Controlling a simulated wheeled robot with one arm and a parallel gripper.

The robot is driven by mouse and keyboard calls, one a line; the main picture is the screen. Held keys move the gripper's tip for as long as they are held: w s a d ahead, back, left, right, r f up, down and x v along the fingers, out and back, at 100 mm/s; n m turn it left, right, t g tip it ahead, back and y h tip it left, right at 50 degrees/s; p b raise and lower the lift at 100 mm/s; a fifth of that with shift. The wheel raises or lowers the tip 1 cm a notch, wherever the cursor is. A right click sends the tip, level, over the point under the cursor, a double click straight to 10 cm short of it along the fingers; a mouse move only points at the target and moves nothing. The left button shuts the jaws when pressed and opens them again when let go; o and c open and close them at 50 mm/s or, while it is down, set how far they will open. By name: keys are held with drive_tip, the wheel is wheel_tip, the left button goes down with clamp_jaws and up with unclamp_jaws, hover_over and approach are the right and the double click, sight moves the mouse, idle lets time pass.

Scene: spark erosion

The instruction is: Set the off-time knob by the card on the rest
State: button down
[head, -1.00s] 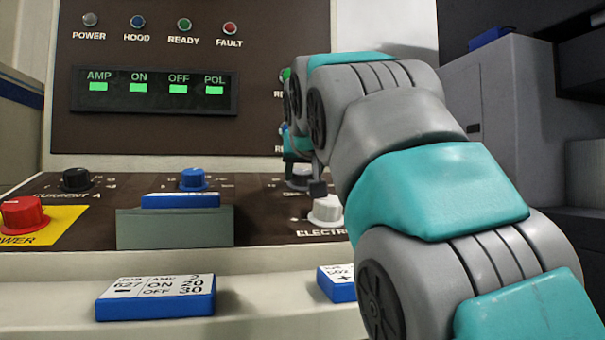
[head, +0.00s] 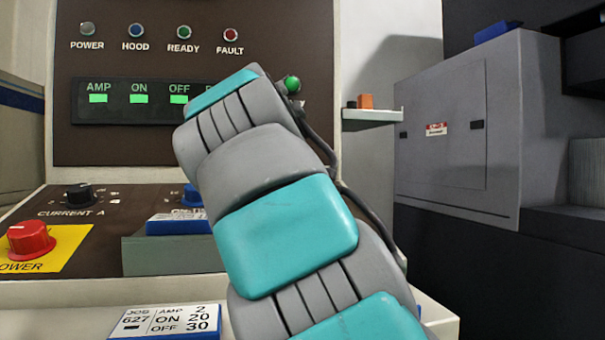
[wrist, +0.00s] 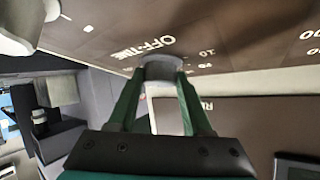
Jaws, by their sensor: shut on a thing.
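In the wrist view, the grey off-time knob (wrist: 161,67) sits between the fingertips of my gripper (wrist: 160,85), beside the OFF-TIME lettering. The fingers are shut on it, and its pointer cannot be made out. In the head view, my arm hides the knob and gripper. A blue-edged card (head: 178,227) lies on the grey-green rest (head: 150,257); its face is too foreshortened to read. Another card (head: 168,323) on the front ledge reads JOB 627, AMP 2, ON 20, OFF 30. The display (head: 120,115) shows green blocks, with POL hidden by my arm.
On the left are the black current knob (head: 79,195) and red power knob (head: 31,240). A blue knob (head: 192,197) is partly behind my arm. A pale knob (wrist: 20,28) shows in the wrist view. A grey cabinet (head: 445,150) stands at right.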

drive_tip(key=shift+w+f+m+g+h+p, duration=0.1)
drive_tip(key=shift+m+g+h+p, duration=0.2)
drive_tip(key=shift+m+h+p, duration=0.15)
drive_tip(key=shift+f+m, duration=0.1)
drive_tip(key=shift+m, duration=0.15)
drive_tip(key=shift+c, duration=1.6)
unclamp_jaws()
drive_tip(key=shift+a, duration=0.1)
drive_tip(key=shift+s+a+r, duration=0.1)
drive_tip(key=shift+s+r, duration=0.15)
drive_tip(key=shift+r, duration=0.05)
drive_tip(key=p+v, duration=0.1)
drive_tip(key=v, duration=0.5)
drive_tip(key=shift+r, duration=0.1)
drive_tip(key=shift+s+a+r, duration=0.1)
drive_tip(key=shift+s+a, duration=0.05)
drive_tip(key=shift+s, duration=0.35)
